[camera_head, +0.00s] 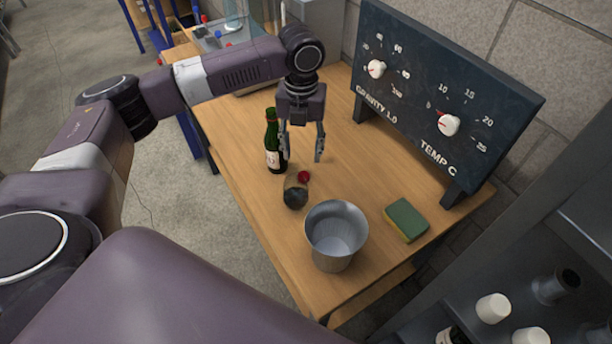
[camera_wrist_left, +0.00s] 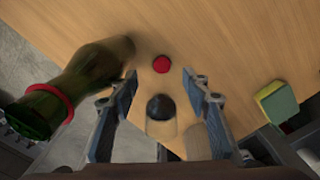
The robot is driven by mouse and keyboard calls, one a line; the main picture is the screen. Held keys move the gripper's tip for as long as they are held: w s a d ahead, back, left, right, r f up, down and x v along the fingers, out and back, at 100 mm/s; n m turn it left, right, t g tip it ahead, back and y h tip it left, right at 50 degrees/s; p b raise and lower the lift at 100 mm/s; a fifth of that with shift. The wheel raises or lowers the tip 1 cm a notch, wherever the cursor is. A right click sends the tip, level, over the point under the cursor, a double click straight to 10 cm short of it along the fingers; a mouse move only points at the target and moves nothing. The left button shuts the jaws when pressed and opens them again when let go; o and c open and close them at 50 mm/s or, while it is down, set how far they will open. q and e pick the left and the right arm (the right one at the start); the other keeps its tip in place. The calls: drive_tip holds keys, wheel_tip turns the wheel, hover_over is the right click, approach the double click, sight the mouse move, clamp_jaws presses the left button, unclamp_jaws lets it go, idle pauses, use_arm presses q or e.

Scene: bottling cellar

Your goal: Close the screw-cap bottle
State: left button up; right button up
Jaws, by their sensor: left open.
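A green bottle (camera_head: 272,150) with a pale label and a red ring round its neck stands upright on the wooden table. In the left wrist view the bottle (camera_wrist_left: 75,92) leans across the left side, outside the fingers; no cap shows on its dark green top. A small red cap (camera_head: 303,177) lies on the table, to the right of the bottle; it also shows in the left wrist view (camera_wrist_left: 161,63). My left gripper (camera_head: 302,157) is open and empty, pointing down above the table beside the bottle, with the cap below it. My right gripper is out of view.
A small dark-ended object (camera_head: 295,195) lies or stands close to the cap. A metal bucket (camera_head: 336,252) and a green-yellow sponge (camera_head: 407,219) are nearer the front. A dial board (camera_head: 440,95) stands along the back. The table's left edge is close to the bottle.

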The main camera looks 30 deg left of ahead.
sight(304, 175)
use_arm(q)
drive_tip(key=shift+s+r, duration=0.1)
drive_tip(key=shift+s, duration=0.05)
drive_tip(key=shift+f, duration=1.3)
drive_tip(key=f, duration=0.1)
drive_tip(key=f+p, duration=0.1)
drive_tip(key=f, duration=0.3)
drive_tip(key=shift+d+f, duration=0.15)
drive_tip(key=shift+d, duration=0.1)
drive_tip(key=c, duration=0.8)
